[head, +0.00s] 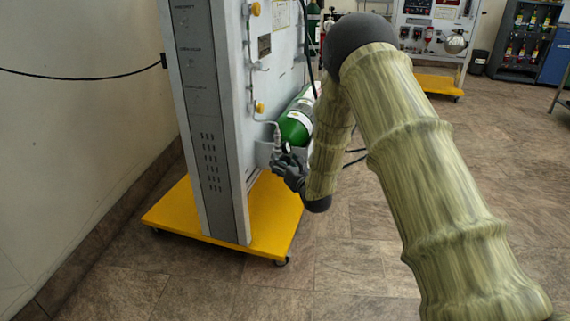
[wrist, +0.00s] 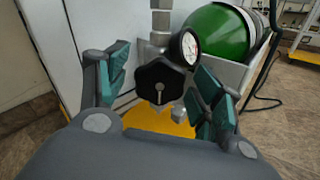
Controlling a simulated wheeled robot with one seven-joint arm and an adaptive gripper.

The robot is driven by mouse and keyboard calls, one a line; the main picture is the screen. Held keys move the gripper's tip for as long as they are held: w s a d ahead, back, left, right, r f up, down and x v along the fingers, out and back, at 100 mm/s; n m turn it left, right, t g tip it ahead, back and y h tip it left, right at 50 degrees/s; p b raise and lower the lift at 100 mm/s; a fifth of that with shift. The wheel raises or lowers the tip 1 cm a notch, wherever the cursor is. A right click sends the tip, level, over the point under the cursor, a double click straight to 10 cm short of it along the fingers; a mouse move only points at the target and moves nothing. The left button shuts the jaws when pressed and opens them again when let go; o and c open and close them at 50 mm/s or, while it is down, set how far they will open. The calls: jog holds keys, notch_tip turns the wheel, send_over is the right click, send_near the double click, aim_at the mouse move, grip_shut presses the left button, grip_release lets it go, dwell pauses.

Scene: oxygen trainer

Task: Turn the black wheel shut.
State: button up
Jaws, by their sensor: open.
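The black wheel (wrist: 160,80) is a lobed knob with a light mark on its face. In the wrist view it sits on a metal valve fitting, with a small round gauge (wrist: 184,47) at its upper right. My gripper (wrist: 160,88) is open, with one finger to the left of the wheel and one to the right. Neither finger clearly touches it. In the head view my gripper (head: 284,162) is beside the front lower part of the trainer panel, and the wheel cannot be made out there. A green cylinder (wrist: 222,34) lies behind the wheel at the right.
The trainer panel (head: 212,120) stands on a yellow wheeled base (head: 180,215). A metal bracket (wrist: 240,75) holds the cylinder close to the right finger. Thin piping (head: 249,60) runs along the panel. Floor at the front is clear.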

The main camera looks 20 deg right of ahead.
jog(key=c, duration=1)
